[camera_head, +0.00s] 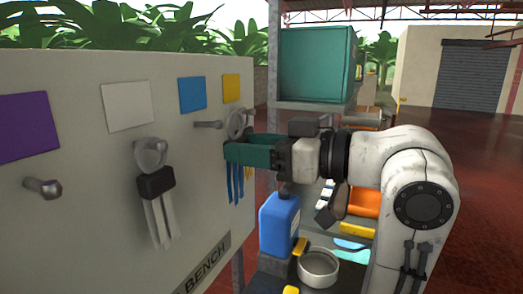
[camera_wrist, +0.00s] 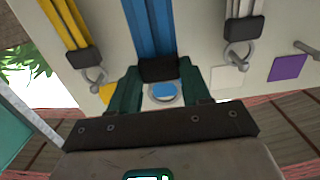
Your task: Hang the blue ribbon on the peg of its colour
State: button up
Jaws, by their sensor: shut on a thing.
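The blue ribbon (camera_wrist: 147,28) hangs from a black clasp (camera_wrist: 159,70) between the two green fingers of my gripper (camera_wrist: 160,88), which is shut on it. In the head view my gripper (camera_head: 232,152) is in front of the board, with blue strands (camera_head: 235,182) below it. The ribbon's metal ring (camera_head: 237,123) stands above the fingers. The peg (camera_head: 208,124) below the blue square (camera_head: 192,93) points towards the ring, with a small gap in the picture. In the wrist view the blue square (camera_wrist: 165,90) shows through the ring; the peg cannot be made out there.
The white ribbon (camera_head: 160,215) hangs on the peg below the white square (camera_head: 128,106). The yellow ribbon (camera_wrist: 66,25) hangs on its peg beside my gripper. The peg (camera_head: 42,187) below the purple square (camera_head: 28,126) is bare. A blue jug (camera_head: 279,226) stands below my gripper.

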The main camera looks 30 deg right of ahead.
jog(key=shift+b+x, duration=0.55)
jog(key=shift+x, duration=1.35)
jog(key=shift+w+a+f, duration=0.35)
jog(key=shift+w+f, duration=0.15)
jog(key=shift+w, duration=0.1)
jog(key=o, duration=1.1)
jog(key=shift+b+v, duration=3)
jog(key=shift+v, duration=2.4)
